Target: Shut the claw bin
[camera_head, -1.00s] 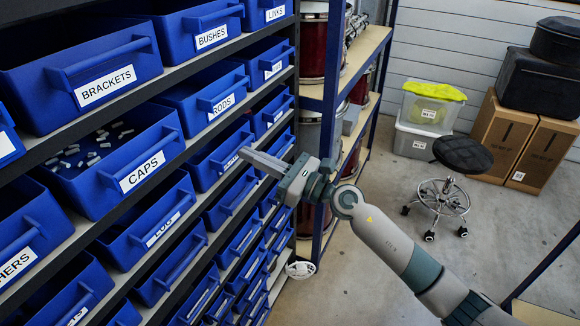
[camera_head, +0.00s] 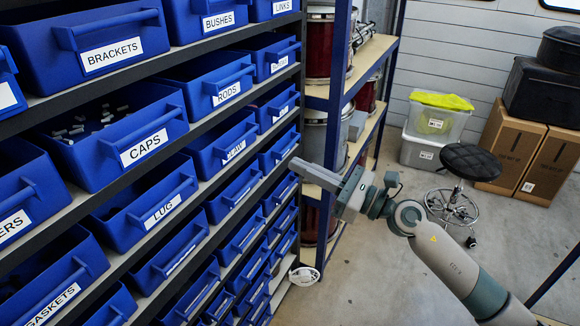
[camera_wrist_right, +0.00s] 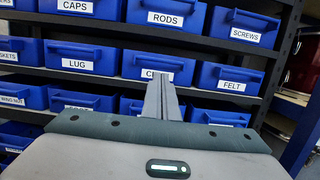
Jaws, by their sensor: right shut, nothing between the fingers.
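The claw bin (camera_head: 219,144) is a blue bin in the third visible row of the rack, between the lug bin (camera_head: 145,205) and the felt bin (camera_head: 277,120). Its front looks level with theirs. It also shows in the right wrist view (camera_wrist_right: 134,64), its label partly hidden behind my fingers. My right gripper (camera_head: 296,166) is shut and empty, in front of the rack, to the right of and apart from the claw bin in the head view. Its fingers (camera_wrist_right: 162,82) point toward the rack. My left gripper is not in view.
The caps bin (camera_head: 110,150) and rods bin (camera_head: 205,85) are in the row above. A shelf unit with drums (camera_head: 327,50) stands right of the rack. A stool (camera_head: 470,162), clear boxes (camera_head: 436,122) and cartons (camera_head: 512,140) stand behind on the floor.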

